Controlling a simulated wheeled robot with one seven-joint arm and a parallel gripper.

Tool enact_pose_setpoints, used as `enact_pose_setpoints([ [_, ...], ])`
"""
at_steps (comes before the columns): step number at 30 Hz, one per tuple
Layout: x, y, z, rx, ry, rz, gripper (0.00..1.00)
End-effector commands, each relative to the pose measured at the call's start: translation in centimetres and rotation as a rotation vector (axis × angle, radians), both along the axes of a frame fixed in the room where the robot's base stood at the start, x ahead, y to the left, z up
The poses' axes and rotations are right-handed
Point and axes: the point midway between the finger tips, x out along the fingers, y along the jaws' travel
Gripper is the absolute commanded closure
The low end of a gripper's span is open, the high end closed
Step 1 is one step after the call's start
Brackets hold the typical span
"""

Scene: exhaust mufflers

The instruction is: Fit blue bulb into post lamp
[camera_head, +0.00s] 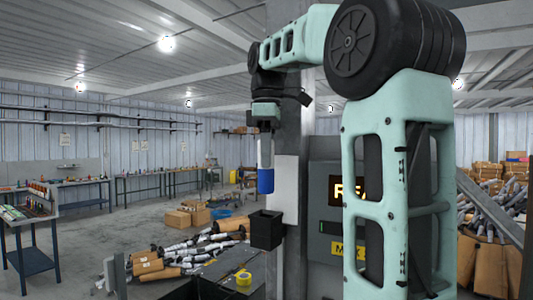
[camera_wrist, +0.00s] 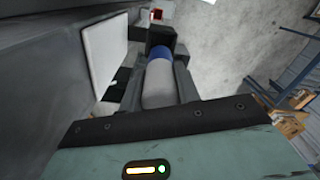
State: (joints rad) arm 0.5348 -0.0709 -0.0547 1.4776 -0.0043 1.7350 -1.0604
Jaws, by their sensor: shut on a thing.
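The blue bulb is a pale cylinder with a blue lower end (camera_head: 266,181). My gripper (camera_head: 266,135) is shut on its pale upper part, and it hangs upright. In the wrist view the bulb's pale body (camera_wrist: 158,88) lies between the two dark fingers of my gripper (camera_wrist: 159,78), with the blue end pointing away. A black open-topped box (camera_head: 266,231), which looks like the post lamp's socket, sits below the blue end. In the head view a small gap shows between them. In the wrist view the black box (camera_wrist: 160,36) is just beyond the blue end.
A grey post with a white panel (camera_head: 286,190) stands close behind the bulb. A dark cabinet with a lit display (camera_head: 348,190) is to its right. Mufflers and cardboard boxes (camera_head: 188,215) lie on the floor.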

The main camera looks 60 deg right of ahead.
Motion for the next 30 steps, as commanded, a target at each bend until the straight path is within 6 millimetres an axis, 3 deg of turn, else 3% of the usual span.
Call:
enact_pose_setpoints([
  [30,0.0,0.0,-6.0,0.0,0.0,0.001,0.91],
])
